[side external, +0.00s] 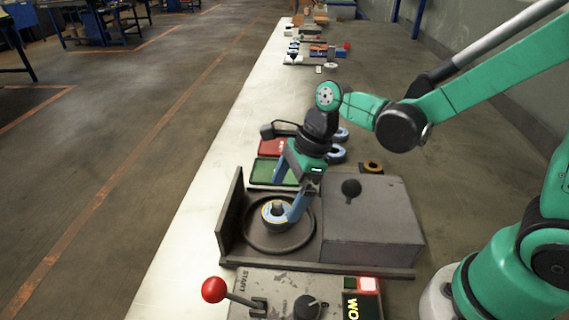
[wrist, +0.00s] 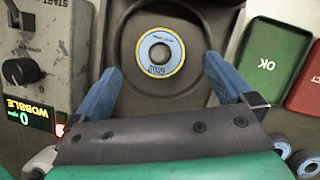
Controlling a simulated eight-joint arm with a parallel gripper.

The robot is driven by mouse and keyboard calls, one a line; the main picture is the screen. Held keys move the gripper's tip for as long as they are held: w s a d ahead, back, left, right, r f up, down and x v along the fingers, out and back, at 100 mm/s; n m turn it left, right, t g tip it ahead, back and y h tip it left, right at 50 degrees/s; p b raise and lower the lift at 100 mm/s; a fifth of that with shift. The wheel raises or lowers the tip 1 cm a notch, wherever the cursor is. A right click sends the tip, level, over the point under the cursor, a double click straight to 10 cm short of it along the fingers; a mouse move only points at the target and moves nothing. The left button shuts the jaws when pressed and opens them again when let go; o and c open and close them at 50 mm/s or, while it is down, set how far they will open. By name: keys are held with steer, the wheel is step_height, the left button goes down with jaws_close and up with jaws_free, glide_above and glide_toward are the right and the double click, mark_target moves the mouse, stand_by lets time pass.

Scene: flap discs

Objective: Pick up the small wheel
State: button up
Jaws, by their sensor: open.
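In the side view the wheel (side external: 269,222) sits around a grey spindle in the middle of the dish (side external: 247,238). My gripper (side external: 287,200) is low over the dish, tilted, with its blue fingers apart. In the wrist view my gripper (wrist: 163,75) is open, one finger to each side of the wheel, with visible gaps. Whether a finger touches the wheel is unclear in the side view.
A grey box (side external: 375,225) with a black knob stands right of the dish. The control panel (side external: 280,290) with a red-ball lever is in front. Green (side external: 262,172) and red (side external: 268,147) trays lie behind. More wheels (side external: 337,154) lie behind the box; a low wall (side external: 232,215) stands left.

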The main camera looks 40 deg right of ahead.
mark_target(282, 203)
steer(key=shift+x, duration=2)
steer(key=c, duration=1.3)
